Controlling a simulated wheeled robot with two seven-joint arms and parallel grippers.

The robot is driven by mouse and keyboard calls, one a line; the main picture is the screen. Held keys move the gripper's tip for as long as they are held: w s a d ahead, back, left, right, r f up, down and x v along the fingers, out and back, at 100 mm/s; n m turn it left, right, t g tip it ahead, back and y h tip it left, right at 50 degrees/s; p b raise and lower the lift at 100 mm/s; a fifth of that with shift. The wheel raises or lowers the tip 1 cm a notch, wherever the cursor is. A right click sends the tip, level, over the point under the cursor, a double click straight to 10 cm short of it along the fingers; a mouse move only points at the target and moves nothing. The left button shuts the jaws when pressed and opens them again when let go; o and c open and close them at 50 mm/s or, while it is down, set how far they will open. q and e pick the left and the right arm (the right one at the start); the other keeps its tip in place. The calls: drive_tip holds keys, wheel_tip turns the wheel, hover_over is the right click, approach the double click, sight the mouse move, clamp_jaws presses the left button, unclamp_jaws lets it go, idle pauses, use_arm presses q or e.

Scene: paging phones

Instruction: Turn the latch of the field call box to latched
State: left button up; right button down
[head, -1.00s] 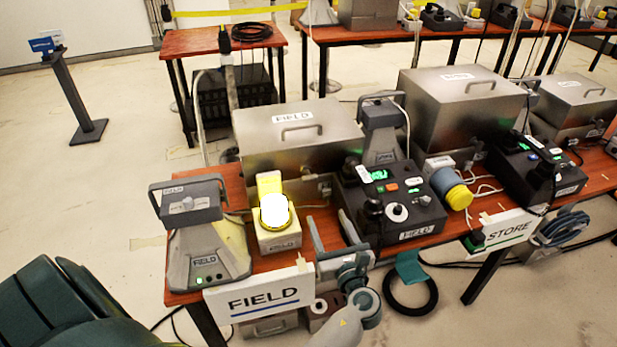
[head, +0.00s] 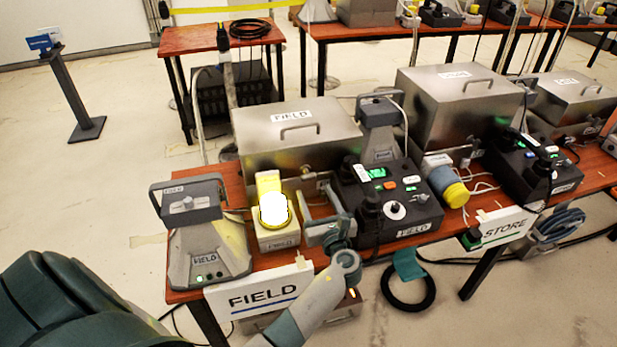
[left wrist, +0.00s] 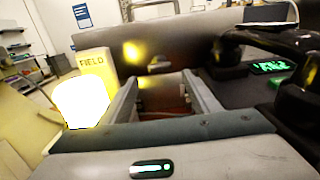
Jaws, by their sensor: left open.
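The field call box (head: 290,140) is a grey metal case with a handle and a FIELD label on its lid. Its front also shows in the left wrist view (left wrist: 185,45). The small latch (left wrist: 160,65) is on that front, in the middle of the left wrist view; I cannot tell its turn position clearly. My left gripper (head: 318,195) is open and empty in front of the box, between the yellow lamp and the black console. In the left wrist view its two fingers (left wrist: 160,80) point at the front, just below the latch. My right gripper is not in view.
A lit yellow lamp (head: 278,232) stands close left of the gripper. A black console (head: 400,215) with knobs is close on its right. A grey phone unit (head: 205,250) stands at the table's left end. A FIELD sign (head: 262,290) hangs at the front edge.

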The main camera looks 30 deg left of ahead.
sight(308, 180)
use_arm(q)
drive_tip(key=x, duration=0.6)
drive_tip(key=shift+w+a+p, duration=0.2)
drive_tip(key=shift+w+p, duration=0.05)
drive_tip(key=shift+p, duration=0.1)
drive_tip(key=shift+w+a, duration=0.4)
drive_tip(key=shift+a, duration=0.1)
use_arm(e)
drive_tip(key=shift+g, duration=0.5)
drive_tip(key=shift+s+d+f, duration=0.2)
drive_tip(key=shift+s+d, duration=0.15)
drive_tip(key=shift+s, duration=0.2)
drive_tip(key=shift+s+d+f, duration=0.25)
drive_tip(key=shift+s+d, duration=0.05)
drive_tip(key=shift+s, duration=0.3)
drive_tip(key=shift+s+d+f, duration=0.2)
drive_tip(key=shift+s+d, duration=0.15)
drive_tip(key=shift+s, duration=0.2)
use_arm(q)
drive_tip(key=c, duration=1.1)
drive_tip(key=shift+o, duration=0.2)
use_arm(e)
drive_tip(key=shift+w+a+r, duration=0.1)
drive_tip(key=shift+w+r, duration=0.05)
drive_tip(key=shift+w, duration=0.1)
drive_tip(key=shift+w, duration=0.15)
